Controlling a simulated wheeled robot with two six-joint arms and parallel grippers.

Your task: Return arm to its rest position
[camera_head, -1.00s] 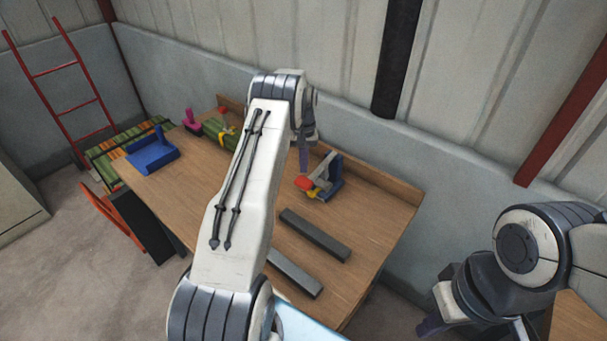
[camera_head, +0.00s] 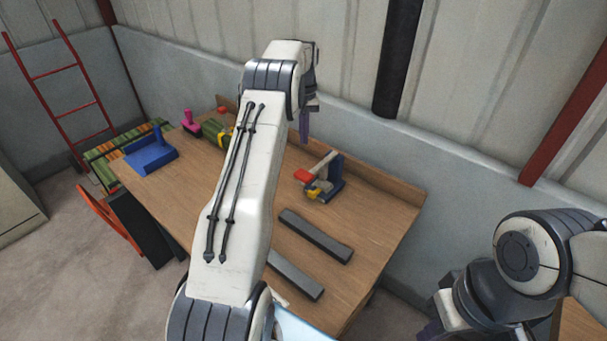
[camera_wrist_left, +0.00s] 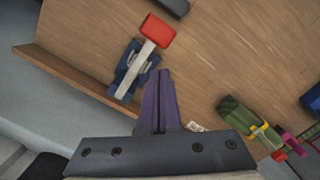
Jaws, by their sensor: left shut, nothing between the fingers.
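My left gripper (camera_head: 304,126) is above the back of the wooden table, beyond the raised left arm. In the left wrist view its purple fingers (camera_wrist_left: 158,88) are shut together with nothing between them. A blue device with a pale red-tipped lever (camera_head: 333,184) stands on the table, right of the gripper and apart from it. It also shows in the left wrist view (camera_wrist_left: 128,75), just beyond the fingers. My right gripper (camera_head: 430,330) shows only partly at the bottom right, and its fingertips are cut off.
A wall runs close behind. A red ladder (camera_head: 62,68) leans at the left.

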